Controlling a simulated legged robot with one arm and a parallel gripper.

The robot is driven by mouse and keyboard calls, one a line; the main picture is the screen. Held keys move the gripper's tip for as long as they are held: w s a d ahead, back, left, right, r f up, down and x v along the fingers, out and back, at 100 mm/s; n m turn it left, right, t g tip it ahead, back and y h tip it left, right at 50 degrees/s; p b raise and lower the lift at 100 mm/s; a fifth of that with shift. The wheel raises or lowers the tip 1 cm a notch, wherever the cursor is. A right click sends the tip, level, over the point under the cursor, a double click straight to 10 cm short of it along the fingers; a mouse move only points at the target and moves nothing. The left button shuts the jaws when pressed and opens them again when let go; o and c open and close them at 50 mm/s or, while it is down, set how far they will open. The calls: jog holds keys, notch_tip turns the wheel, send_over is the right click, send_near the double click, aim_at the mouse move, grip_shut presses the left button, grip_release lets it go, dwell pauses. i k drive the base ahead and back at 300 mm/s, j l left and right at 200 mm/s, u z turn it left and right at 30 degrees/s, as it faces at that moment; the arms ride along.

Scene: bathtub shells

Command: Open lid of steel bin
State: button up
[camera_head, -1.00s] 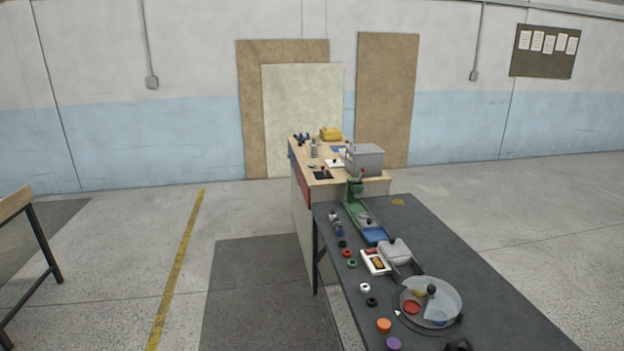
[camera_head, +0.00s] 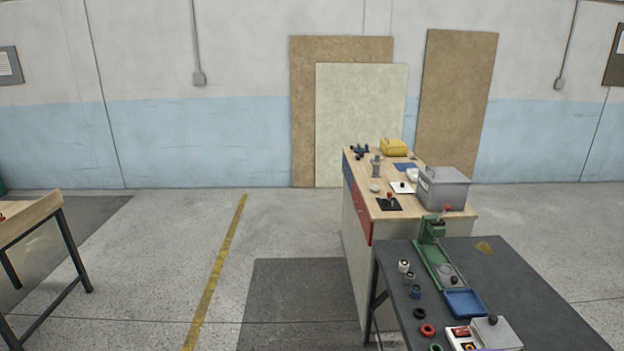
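A grey steel bin (camera_head: 443,190) with a flat grey lid (camera_head: 446,174) stands on the right side of the wooden-topped workbench (camera_head: 383,207). The lid looks shut, and a small handle-like piece shows at its left edge. The bin is some way ahead and right of centre. My gripper and arm are not in this view.
A dark table (camera_head: 520,270) in front of the workbench holds a green press (camera_head: 433,238), a blue tray (camera_head: 465,302) and several small rings. A wooden table (camera_head: 30,217) stands at the left. Open floor (camera_head: 150,270) with a yellow line (camera_head: 217,270) lies between.

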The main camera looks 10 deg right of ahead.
aim_at(436, 174)
jog(key=i+z, duration=0.15)
jog(key=i, duration=0.45)
jog(key=i+j+z, duration=0.2)
jog(key=i, duration=0.35)
jog(key=i+j+z, duration=0.15)
jog(key=i, duration=0.4)
